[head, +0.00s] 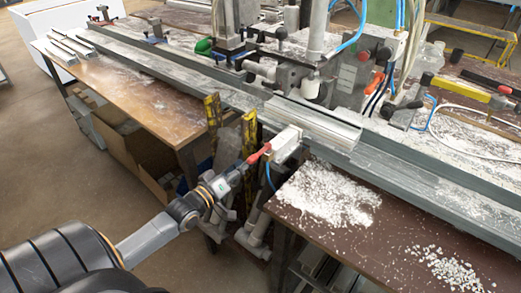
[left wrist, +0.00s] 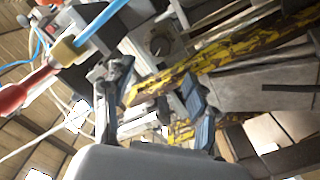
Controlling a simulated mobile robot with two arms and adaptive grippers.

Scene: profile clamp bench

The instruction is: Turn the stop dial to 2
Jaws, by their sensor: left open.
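In the left wrist view a round dark dial (left wrist: 158,45) sits on a grey housing beyond my fingertips. It looks like the stop dial; its numbers and setting are too small to read. My left gripper (left wrist: 155,72) is open, with the dial between and beyond its fingers and a gap before it. In the head view my left gripper (head: 240,170) is in front of the bench, near a white box (head: 286,143) with a red fitting (head: 260,153). I cannot make out the dial face there. My right gripper is not in view.
Yellow worn posts (head: 213,118) stand close to my left gripper, and a yellow bar (left wrist: 215,62) crosses beside its fingers in the wrist view. A blue hose (head: 269,176) hangs below the white box. The brown table (head: 430,215) at right carries white chips.

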